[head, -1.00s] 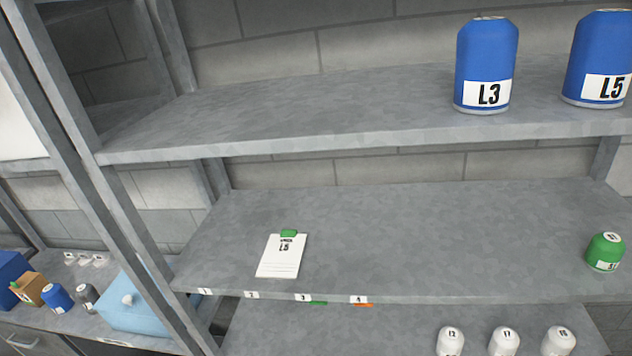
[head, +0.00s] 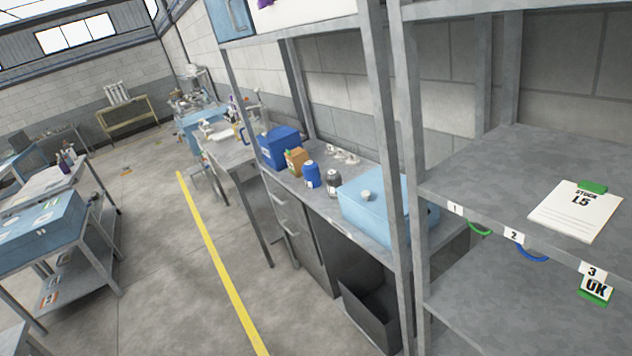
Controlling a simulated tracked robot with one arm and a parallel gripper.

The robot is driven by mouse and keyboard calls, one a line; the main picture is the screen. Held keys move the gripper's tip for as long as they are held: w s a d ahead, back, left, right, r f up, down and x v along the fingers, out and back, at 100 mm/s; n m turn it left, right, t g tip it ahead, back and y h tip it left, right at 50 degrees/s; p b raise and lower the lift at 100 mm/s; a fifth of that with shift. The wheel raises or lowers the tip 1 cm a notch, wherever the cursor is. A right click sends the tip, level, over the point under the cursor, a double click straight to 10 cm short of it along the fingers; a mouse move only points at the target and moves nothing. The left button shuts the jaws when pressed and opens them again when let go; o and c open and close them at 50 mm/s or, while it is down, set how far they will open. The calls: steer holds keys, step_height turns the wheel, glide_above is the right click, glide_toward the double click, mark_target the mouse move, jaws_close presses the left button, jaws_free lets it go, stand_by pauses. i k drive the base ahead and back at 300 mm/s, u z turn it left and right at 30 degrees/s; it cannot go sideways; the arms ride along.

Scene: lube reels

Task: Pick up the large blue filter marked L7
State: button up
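I see no filter marked L7 that I can read. A small blue can (head: 312,175) with a white label stands on the grey bench beside the shelving; its marking is too small to read. A clipboard (head: 577,211) with a green clip lies on the right-hand shelf and reads "STOCK L5". My gripper is not in view.
On the bench are a blue bin (head: 280,146), an orange-brown box (head: 296,161), a dark grey can (head: 334,182) and a light blue case (head: 366,212). Shelf uprights (head: 385,150) stand close in front. A yellow line (head: 222,265) crosses open floor at left.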

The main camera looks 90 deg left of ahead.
mark_target(311, 171)
steer(key=u, duration=2.4)
